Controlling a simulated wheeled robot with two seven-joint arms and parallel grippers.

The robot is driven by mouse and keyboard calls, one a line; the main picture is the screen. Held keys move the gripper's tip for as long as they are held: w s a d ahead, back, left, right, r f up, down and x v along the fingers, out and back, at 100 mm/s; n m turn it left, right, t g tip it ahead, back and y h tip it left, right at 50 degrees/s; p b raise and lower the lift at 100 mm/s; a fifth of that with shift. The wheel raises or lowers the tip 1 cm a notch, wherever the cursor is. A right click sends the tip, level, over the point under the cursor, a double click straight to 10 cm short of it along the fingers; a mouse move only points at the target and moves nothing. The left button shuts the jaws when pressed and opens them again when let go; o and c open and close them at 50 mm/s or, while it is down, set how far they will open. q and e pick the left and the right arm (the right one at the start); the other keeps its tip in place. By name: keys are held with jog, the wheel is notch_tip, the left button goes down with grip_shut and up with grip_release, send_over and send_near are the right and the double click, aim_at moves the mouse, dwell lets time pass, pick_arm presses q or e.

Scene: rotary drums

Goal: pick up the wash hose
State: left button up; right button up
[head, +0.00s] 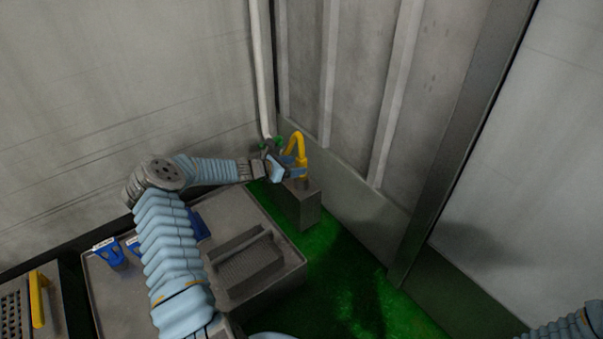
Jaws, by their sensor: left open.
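The wash hose (298,142) is a yellow, hooked piece that stands on a grey block in the corner by the wall. My left gripper (287,171) is open and reaches the lower part of the hose from the left. Its fingers are right beside the hose; I cannot tell whether they touch it. Part of the hose's lower end is hidden by the fingers. Only a bit of my right arm shows at the bottom right, and its gripper is out of the picture.
The grey block (302,208) stands on a green floor (345,285). A grey pipe (261,70) with a green fitting runs down the wall behind. A grey bench (275,262) with blue holders (110,252) lies at lower left. A yellow handle (38,300) is at far left.

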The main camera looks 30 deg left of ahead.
aim_at(298, 165)
pick_arm(q)
jog(key=x, duration=0.3)
jog(key=shift+w+d+f, duration=0.2)
jog(key=shift+w, duration=0.1)
jog(key=shift+c, duration=0.3)
jog(key=c, duration=1.1)
